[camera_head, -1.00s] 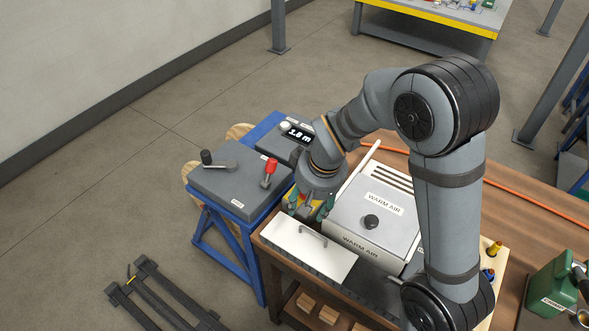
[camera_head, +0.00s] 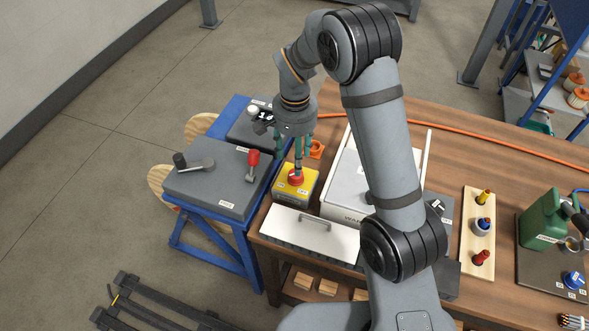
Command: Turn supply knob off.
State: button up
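A yellow box (camera_head: 307,193) with a red knob (camera_head: 295,180) on top stands at the left end of the wooden bench; it looks like the supply knob. Small pale labels on the box are too small to read. My gripper (camera_head: 293,157) points down just above and behind the knob. Its teal-padded fingers look spread apart, with nothing visible between the pads. A grey part reaches down close to the knob; I cannot tell whether it touches. The knob's exact turn position is unclear.
Left of the box, a blue stand carries a grey panel (camera_head: 202,190) with a black-knobbed crank and a red-handled lever (camera_head: 252,163). A white handled cover (camera_head: 290,228) lies in front. The white warm-air unit (camera_head: 340,195) is close on the right. An orange hose crosses behind.

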jog(key=f, duration=0.5)
jog(key=shift+d+f+p, duration=0.2)
jog(key=shift+f+p, duration=0.1)
jog(key=shift+p, duration=0.05)
jog(key=shift+a+f, duration=0.1)
jog(key=shift+f, duration=0.5)
jog(key=shift+c, duration=1)
jog(key=c, duration=0.9)
jog(key=shift+c, duration=0.2)
